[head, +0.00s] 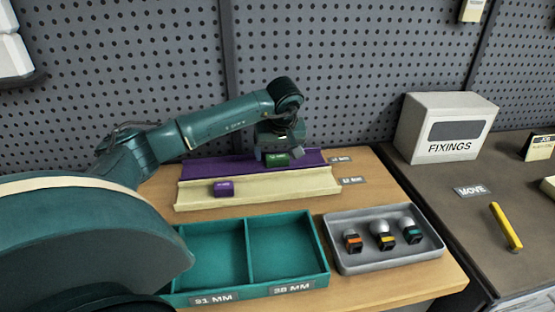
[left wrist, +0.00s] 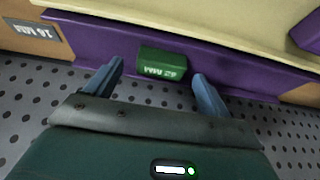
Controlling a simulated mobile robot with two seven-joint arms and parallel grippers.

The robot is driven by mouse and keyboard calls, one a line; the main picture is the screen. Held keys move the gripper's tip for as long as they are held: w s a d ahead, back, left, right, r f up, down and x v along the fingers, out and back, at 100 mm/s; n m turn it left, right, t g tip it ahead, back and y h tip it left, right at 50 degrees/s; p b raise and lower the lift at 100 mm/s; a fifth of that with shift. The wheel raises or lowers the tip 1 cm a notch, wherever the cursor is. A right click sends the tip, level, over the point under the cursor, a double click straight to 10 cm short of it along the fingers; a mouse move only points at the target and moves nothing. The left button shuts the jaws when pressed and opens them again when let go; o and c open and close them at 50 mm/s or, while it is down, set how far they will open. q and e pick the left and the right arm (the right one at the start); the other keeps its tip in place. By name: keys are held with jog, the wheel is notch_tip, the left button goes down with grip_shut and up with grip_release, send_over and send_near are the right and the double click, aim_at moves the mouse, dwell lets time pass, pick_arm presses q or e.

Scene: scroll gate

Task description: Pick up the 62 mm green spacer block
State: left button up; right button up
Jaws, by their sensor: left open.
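The green spacer block (head: 277,160) lies in the purple channel at the back of the wooden bench. It also shows in the left wrist view (left wrist: 163,60), where a pale label, upside down, is on its face. My left gripper (head: 276,154) is over the block, pointing down. In the left wrist view my left gripper (left wrist: 158,70) is open, with one blue finger on each side of the block and a gap at both sides. It holds nothing. I cannot tell how far below the fingertips the block lies. My right gripper is not in view.
A purple block (head: 223,188) lies in the cream channel (head: 290,188) in front. A green two-part tray (head: 248,252) and a grey tray (head: 340,255) with several small knobbed pieces stand nearer. The pegboard wall (head: 350,60) is close behind. A FIXINGS box (head: 445,127) stands right.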

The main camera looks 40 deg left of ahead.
pick_arm(q)
jog(key=shift+w+a+f, duration=0.15)
jog(key=shift+a+f, duration=0.1)
jog(key=shift+f, duration=0.35)
jog(key=shift+c, duration=0.4)
jog(key=c, duration=1)
